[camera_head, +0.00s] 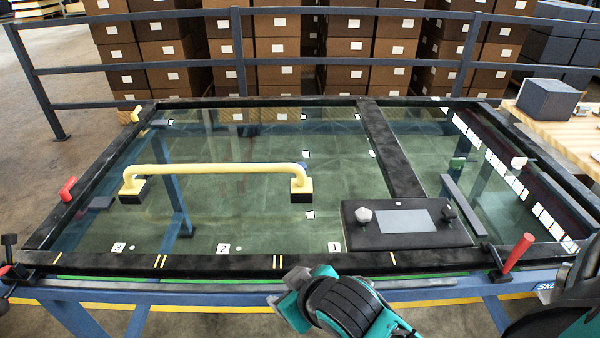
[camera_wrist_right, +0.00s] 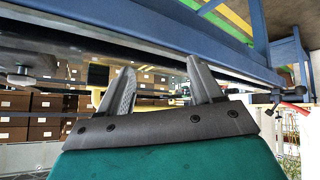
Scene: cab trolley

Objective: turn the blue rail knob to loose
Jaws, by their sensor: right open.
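I cannot make out a clearly blue knob in either view. A glass-topped frame with black rails (camera_head: 200,264) lies ahead on a blue trolley (camera_head: 420,294). A pale grey knob (camera_head: 364,215) and a dark knob (camera_head: 449,213) stand on a black panel (camera_head: 400,238) at the frame's front right. A grey knob (camera_wrist_right: 22,77) also shows at the left of the right wrist view. My right gripper (camera_head: 287,302) is in front of the trolley's near edge, apart from the knobs. Its two fingers (camera_wrist_right: 160,80) are apart with nothing between them. My left gripper is not in view.
A yellow handle (camera_head: 215,169) rises from the glass. Red handles stand at the left (camera_head: 67,188) and front right (camera_head: 517,253). A wooden table (camera_head: 555,135) stands beyond.

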